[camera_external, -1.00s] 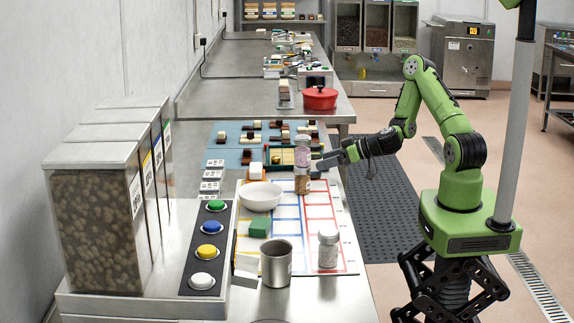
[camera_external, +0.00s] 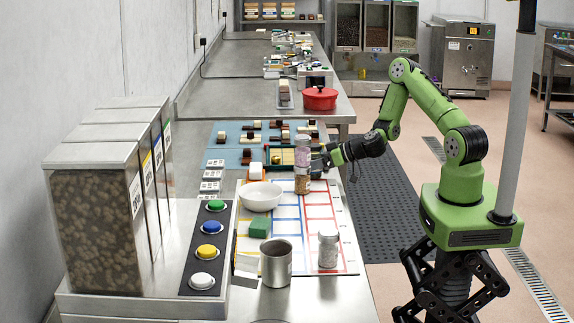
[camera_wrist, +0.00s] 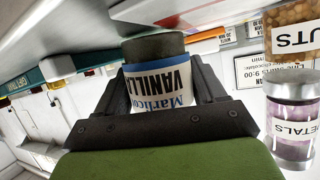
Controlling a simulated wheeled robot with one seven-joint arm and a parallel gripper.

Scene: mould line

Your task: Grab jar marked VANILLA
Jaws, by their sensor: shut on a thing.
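In the wrist view, the VANILLA jar (camera_wrist: 158,80) has a white and blue label and a dark grey top end; its lettering appears upside down. My gripper (camera_wrist: 155,95) has one finger on each side of this jar and is shut on it. In the external view my gripper (camera_external: 324,160) is at the right edge of the bench, just beside a stack of two jars. I cannot make out the VANILLA jar there; the stack and the gripper may hide it.
The stack has a purple PETALS jar (camera_external: 302,152) on top of a NUTS jar (camera_external: 302,184), close to my gripper. A red pot (camera_external: 320,98) stands farther back.

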